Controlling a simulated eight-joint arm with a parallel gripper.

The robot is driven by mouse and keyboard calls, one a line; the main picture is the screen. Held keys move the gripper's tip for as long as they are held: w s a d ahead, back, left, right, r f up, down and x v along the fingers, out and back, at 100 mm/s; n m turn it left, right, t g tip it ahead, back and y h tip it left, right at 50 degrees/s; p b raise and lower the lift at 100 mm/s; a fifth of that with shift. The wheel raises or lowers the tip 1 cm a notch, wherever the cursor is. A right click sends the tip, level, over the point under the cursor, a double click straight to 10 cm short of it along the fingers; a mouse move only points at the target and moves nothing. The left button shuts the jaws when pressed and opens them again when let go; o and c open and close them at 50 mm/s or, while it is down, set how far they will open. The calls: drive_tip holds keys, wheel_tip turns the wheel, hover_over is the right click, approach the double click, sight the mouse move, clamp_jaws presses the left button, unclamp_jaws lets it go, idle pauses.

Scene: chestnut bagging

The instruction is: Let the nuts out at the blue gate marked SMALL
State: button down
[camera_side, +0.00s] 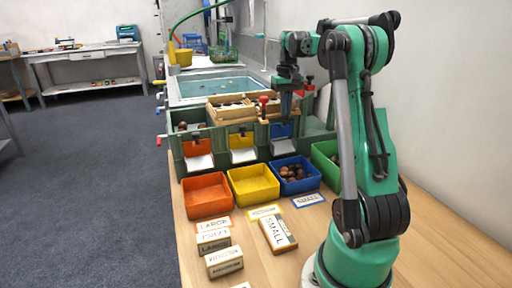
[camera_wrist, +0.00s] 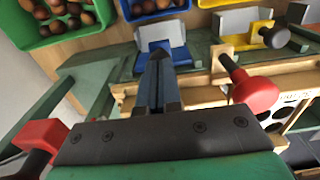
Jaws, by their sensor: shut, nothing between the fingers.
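The blue gate (camera_side: 281,130) is the right one of the row of gates on the green box, with a pale chute below it. It also shows in the wrist view (camera_wrist: 148,47), partly covered by my fingers. I cannot tell how far it is raised, and its handle is hidden. My gripper (camera_side: 286,113) points down just above and in front of the blue gate, shut and empty. In the wrist view its fingers (camera_wrist: 160,58) are together. The blue bin (camera_side: 310,183) below holds several brown nuts. A blue-edged card marked SMALL (camera_side: 309,201) lies before it.
The orange gate (camera_side: 196,148) and yellow gate (camera_side: 241,141) stand to the left, above the orange bin (camera_side: 207,205) and yellow bin (camera_side: 266,193), both empty. A green bin (camera_wrist: 47,38) holds nuts.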

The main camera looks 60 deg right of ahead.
drive_tip(key=shift+f, duration=0.65)
drive_tip(key=shift+r, duration=3.45)
